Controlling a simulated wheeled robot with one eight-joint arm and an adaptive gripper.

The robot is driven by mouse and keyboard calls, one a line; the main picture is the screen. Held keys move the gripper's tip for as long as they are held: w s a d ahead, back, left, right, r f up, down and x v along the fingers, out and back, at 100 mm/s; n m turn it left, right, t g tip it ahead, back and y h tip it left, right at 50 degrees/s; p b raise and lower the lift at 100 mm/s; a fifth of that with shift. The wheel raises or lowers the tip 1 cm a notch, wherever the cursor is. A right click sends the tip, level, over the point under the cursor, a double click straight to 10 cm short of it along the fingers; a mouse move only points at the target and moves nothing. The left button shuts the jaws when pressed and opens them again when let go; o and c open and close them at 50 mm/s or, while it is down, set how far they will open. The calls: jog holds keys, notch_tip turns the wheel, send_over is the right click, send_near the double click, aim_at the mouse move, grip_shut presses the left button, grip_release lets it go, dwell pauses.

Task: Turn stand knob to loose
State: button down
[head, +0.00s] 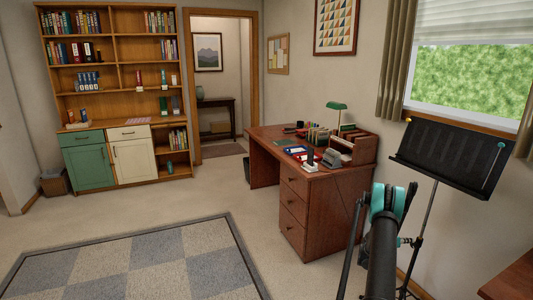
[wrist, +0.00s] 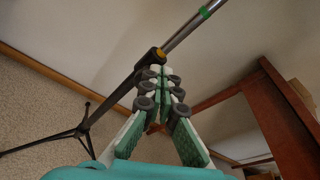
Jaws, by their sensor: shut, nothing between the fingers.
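The black music stand (head: 452,155) stands at the right, under the window. Its pole and tripod also show in the wrist view (wrist: 120,90). The stand knob (wrist: 157,54) is a dark collar with a yellowish face on the pole, just beyond my fingertips. A dark clamp-like part on the pole (head: 405,241) shows beside my arm in the head view. My gripper (wrist: 160,75) is shut and empty, pointing at the pole close below the knob. I cannot tell whether the fingertips touch it. My arm hides the gripper in the head view.
A wooden desk (head: 292,205) with drawers stands left of the stand. A wooden edge (head: 512,282) shows at the lower right. The wall is close behind the stand. The checked rug (head: 140,265) and open carpet lie to the left.

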jog(key=shift+w+d, duration=0.3)
jog(key=shift+d, duration=0.45)
jog(key=shift+f, duration=0.2)
dwell(0.3)
jog(key=shift+w+a+f, duration=0.2)
jog(key=shift+w, duration=0.15)
jog(key=shift+w+a+f, duration=0.15)
jog(key=shift+w, duration=0.2)
jog(key=shift+w+a+f, duration=0.1)
jog(key=shift+w+f, duration=0.1)
jog(key=shift+f, duration=0.1)
dwell(0.6)
jog(key=shift+w, duration=0.1)
jog(key=f+v, duration=0.1)
jog(key=v, duration=0.5)
dwell(0.4)
jog(key=shift+r, duration=0.1)
